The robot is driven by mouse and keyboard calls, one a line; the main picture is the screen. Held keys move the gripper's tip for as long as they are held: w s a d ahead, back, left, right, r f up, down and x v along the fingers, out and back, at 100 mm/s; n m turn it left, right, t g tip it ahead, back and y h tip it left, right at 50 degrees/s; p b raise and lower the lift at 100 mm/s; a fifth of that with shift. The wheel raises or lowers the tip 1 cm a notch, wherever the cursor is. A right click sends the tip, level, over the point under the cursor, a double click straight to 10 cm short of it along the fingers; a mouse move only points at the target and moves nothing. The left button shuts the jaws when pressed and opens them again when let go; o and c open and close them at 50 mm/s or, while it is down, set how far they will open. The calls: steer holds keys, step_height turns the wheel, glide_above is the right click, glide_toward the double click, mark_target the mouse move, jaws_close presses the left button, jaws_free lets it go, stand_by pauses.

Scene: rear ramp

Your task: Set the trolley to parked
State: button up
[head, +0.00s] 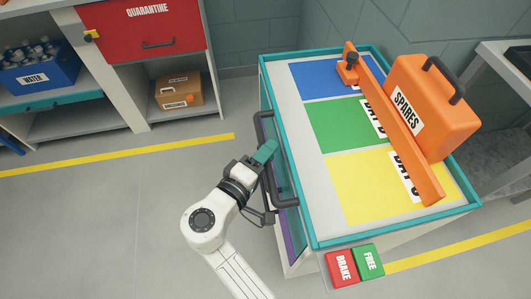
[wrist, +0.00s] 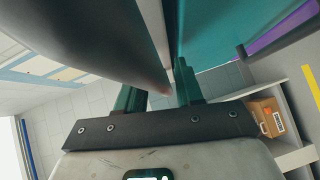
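The trolley (head: 315,160) has a teal rim and a pale top with blue, green and yellow bays. At its near end are a red BRAKE pedal (head: 341,267) and a green FREE pedal (head: 369,261); I cannot tell which is pressed. A dark handle (head: 284,203) runs along its left side. My gripper (head: 266,150) is at this handle, its teal fingers around the bar. In the wrist view the handle (wrist: 110,35) passes close to the camera and down between my fingers (wrist: 162,88), hiding part of the left one. The exact finger contact is hidden.
An orange SPARES case (head: 432,105) and an orange bar (head: 395,130) lie on the trolley top. Shelving at upper left holds a red QUARANTINE panel (head: 130,35), a blue WATER crate (head: 42,75) and a cardboard box (head: 179,90). Clear grey floor with yellow lines lies left.

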jaws_close()
steer(key=shift+w, duration=0.1)
stand_by(0.3)
